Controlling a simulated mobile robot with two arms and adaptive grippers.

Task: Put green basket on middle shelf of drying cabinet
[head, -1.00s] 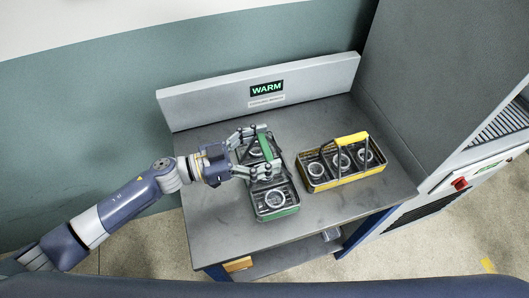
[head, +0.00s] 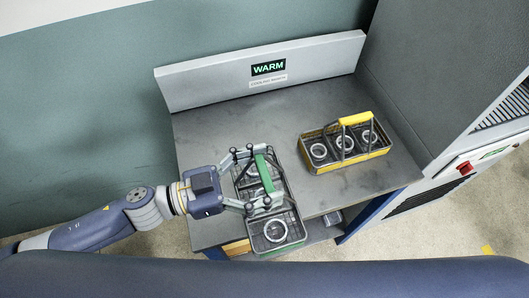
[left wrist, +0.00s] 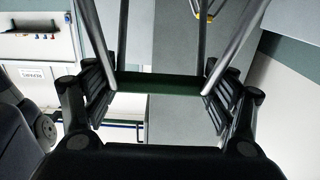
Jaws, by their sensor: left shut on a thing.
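The green basket (head: 278,243) is a dark wire basket with a green rim and handle, holding pale rings, in the lower middle of the head view. My left gripper (head: 266,177) is shut on its green handle from the left. The basket overlaps the table's front edge and looks raised above the top. In the left wrist view the dark green handle (left wrist: 158,83) lies across between the fingers (left wrist: 160,95). My right gripper is not in view. No cabinet shelf can be made out.
A yellow-handled basket (head: 345,158) with several rings stands on the grey table (head: 225,130), right of the green one. A back panel marked WARM (head: 268,68) closes the far side. A tall grey cabinet-like unit (head: 425,75) with a red button (head: 465,168) bounds the right.

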